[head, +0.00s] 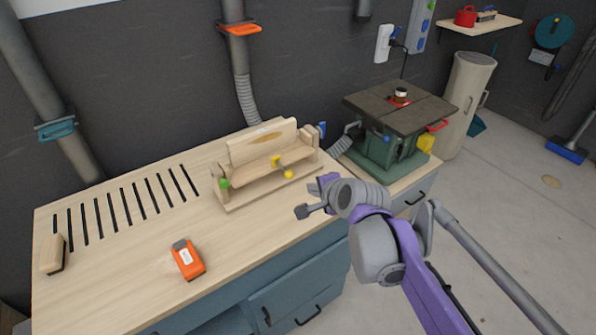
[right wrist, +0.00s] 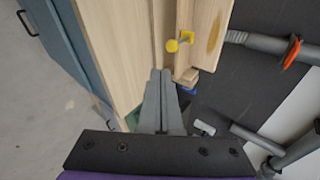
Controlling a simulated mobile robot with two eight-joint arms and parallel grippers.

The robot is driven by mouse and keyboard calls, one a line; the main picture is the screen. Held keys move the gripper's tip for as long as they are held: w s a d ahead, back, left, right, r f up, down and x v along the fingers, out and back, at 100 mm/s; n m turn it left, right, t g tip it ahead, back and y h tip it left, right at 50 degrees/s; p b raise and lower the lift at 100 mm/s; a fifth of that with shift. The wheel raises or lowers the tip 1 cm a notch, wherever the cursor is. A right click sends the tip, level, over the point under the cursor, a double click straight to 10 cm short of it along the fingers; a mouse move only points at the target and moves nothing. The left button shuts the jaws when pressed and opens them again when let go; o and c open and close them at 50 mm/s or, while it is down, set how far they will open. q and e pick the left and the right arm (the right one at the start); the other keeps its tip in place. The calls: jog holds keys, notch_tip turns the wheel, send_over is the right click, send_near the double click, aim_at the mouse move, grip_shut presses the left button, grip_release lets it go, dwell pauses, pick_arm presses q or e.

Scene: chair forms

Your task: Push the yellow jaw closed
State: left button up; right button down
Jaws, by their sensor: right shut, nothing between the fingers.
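A light wooden fixture (head: 265,165) stands on the workbench, with an upright back board and a lower front board. A yellow plate with a round yellow knob (head: 288,174) sits on its front face; the knob also shows in the right wrist view (right wrist: 172,46). I cannot tell from these frames how far the jaw stands open. My right gripper (head: 303,211) is shut and empty, at the bench's front right, apart from the knob. In the right wrist view its fingertips (right wrist: 160,75) point along the fixture's end, below the knob. My left gripper is out of view.
An orange box-shaped tool (head: 187,260) and a wooden brush (head: 52,254) lie on the slotted workbench (head: 130,250). A green machine with a dark top (head: 400,105) stands right of the fixture. Grey hoses rise behind. The bench's front middle is clear.

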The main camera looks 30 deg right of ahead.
send_near(280, 166)
notch_tip(280, 166, down, 4)
jog(key=s+d, duration=0.1)
jog(key=shift+w+d+f, duration=0.1)
jog(key=shift+w+f, duration=0.1)
jog(key=shift+f, duration=0.05)
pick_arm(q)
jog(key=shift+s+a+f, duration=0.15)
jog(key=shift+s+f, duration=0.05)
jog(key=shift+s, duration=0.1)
pick_arm(e)
jog(key=w, duration=0.6)
jog(key=shift+w+a+b, duration=0.1)
jog(key=shift+a+b, duration=0.15)
jog(key=shift+b, duration=0.15)
jog(key=shift+r, duration=0.15)
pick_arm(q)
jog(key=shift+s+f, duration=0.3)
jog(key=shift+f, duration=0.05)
